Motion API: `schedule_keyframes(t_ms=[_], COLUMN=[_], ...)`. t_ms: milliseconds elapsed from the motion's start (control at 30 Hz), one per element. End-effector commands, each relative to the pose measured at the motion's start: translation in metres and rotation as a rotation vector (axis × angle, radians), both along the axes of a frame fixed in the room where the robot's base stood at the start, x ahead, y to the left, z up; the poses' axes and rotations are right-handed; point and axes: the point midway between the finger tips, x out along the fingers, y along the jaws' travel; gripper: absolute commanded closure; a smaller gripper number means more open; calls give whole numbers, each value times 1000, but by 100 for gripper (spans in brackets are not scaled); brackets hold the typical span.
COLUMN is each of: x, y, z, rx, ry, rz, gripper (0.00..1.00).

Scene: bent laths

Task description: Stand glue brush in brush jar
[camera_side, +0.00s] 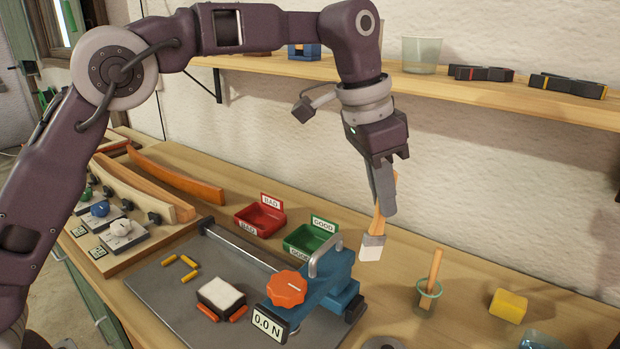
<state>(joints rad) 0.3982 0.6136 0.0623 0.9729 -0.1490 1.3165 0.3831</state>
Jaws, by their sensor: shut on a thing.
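My gripper (384,203) is shut on a brush (374,237) with a wooden handle, a metal band and pale bristles. It holds the brush bristles down and slightly tilted, in the air above the bench, behind and right of the blue device. The fingers hide part of the handle. A small greenish glass jar (429,290) stands on the bench to the lower right, with a wooden stick leaning in it. A larger clear glass jar (422,54) stands on the shelf and looks empty. I cannot tell which is the brush jar.
A blue device (330,284) with an orange knob stands on a grey plate (178,288). Red (260,219) and green (308,240) trays are behind it. A yellow block (508,306) lies at right. The shelf (480,92) overhangs the back; bare bench lies around the small jar.

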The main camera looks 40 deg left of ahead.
Motion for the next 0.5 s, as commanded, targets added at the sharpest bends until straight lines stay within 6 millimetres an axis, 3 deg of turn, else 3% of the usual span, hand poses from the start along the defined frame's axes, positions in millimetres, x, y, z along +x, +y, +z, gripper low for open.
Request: schedule_keyframes(t_ms=[33,100,200,333,500], x=[0,1,-5,-15,-20], y=[-31,-70,-117,-155,-171], z=[-10,-23,-36,-46,-51], rx=[-8,-27,-51,-71,-81], ry=[-17,-46,-79,-104,-112], rz=[-14,-22,-41,-62,-71], gripper=[100,100,100,100,100])
